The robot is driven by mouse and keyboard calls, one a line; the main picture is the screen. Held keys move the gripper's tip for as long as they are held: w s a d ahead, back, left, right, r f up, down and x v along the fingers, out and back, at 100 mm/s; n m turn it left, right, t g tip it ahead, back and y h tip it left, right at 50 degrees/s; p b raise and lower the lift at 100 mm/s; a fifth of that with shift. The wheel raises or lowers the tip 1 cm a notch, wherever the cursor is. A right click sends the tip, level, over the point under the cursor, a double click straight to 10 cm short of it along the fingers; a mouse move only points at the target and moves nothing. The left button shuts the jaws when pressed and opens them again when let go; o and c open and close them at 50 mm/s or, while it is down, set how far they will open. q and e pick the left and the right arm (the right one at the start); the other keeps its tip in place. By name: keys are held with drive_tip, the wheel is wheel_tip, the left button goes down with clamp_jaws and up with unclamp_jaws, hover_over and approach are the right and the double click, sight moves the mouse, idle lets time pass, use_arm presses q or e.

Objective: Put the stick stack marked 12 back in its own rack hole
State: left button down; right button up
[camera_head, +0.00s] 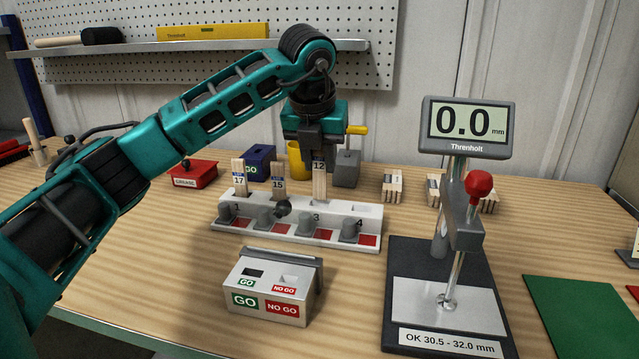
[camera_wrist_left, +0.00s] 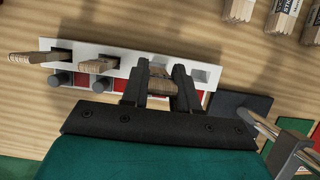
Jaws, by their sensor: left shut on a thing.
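The stick stack marked 12 (camera_head: 319,182) is upright in my left gripper (camera_head: 318,158), its label just below the jaws. It also shows between the fingers in the left wrist view (camera_wrist_left: 160,86). Its lower end is at the white rack (camera_head: 296,238), at the third position from the left; I cannot tell whether it is inside the hole or just over it. Stacks marked 17 (camera_head: 239,178) and 15 (camera_head: 278,182) stand in the rack to the left. The fourth position looks empty. My right gripper is not in view.
A GO/NO GO gauge box (camera_head: 268,290) stands in front of the rack. A Threnholt gauge (camera_head: 466,130) reading 0.0 mm stands right.

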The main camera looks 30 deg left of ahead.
sight(319, 174)
use_arm(q)
wheel_tip(319, 174, down, 4)
drive_tip(key=shift+f+b, duration=0.1)
drive_tip(key=shift+b, duration=0.2)
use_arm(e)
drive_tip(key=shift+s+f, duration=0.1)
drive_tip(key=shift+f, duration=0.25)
use_arm(q)
drive_tip(key=shift+f, duration=0.15)
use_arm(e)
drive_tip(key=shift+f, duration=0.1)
use_arm(q)
drive_tip(key=c, duration=0.8)
unclamp_jaws()
drive_tip(key=shift+c, duration=0.2)
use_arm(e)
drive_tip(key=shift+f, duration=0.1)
use_arm(q)
drive_tip(key=shift+r, duration=0.25)
drive_tip(key=p+v, duration=0.1)
drive_tip(key=v, duration=1.1)
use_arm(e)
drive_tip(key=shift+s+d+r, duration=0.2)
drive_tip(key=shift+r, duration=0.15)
